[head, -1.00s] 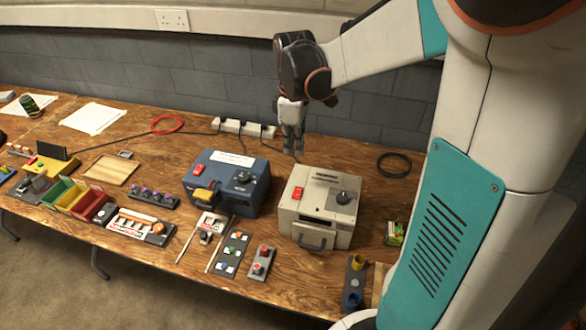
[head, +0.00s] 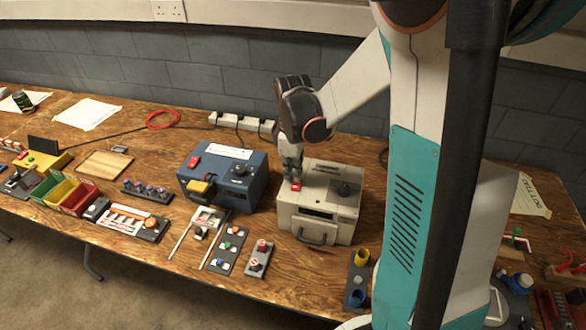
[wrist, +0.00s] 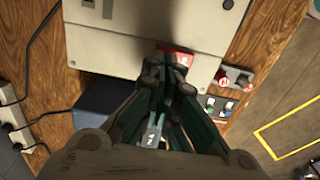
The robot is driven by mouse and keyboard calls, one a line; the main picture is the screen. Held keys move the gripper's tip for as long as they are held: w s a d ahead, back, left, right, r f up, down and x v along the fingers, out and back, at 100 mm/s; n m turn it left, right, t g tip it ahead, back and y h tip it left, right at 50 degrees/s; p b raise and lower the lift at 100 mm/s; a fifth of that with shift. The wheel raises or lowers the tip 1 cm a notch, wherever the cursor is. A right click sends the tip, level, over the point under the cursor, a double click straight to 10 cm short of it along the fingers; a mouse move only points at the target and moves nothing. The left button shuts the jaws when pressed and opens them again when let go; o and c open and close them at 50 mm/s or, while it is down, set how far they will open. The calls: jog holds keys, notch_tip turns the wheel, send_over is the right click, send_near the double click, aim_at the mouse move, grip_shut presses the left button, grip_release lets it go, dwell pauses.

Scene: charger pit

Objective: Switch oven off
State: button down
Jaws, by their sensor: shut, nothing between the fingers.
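The oven is a cream box (head: 311,227) with a front handle, a dark knob (head: 344,188) and a red switch (head: 296,187) on top near its left side. My gripper (head: 294,177) is shut and empty, pointing down with its tips right at the red switch. In the wrist view the closed fingertips (wrist: 170,72) partly cover the red switch (wrist: 177,56) on the cream top (wrist: 125,30). I cannot tell whether they touch it or which way the switch is set.
A blue box (head: 225,175) with its own red switch stands close to the left of the oven. A power strip (head: 242,123) lies behind. A small red-button panel (head: 258,257) and a stand with yellow and blue cups (head: 357,278) are in front. Bare wood shows between them.

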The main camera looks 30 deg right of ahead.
aim_at(292, 186)
jog(key=shift+d+f, duration=0.1)
jog(key=shift+f, duration=0.3)
jog(key=shift+s+a+r, duration=0.1)
jog(key=shift+s+a, duration=0.05)
jog(key=shift+a, duration=0.05)
jog(key=shift+s+a+r, duration=0.2)
jog(key=shift+s+a, duration=0.2)
dwell(0.4)
notch_tip(292, 186, up, 12)
dwell(0.6)
dwell(0.4)
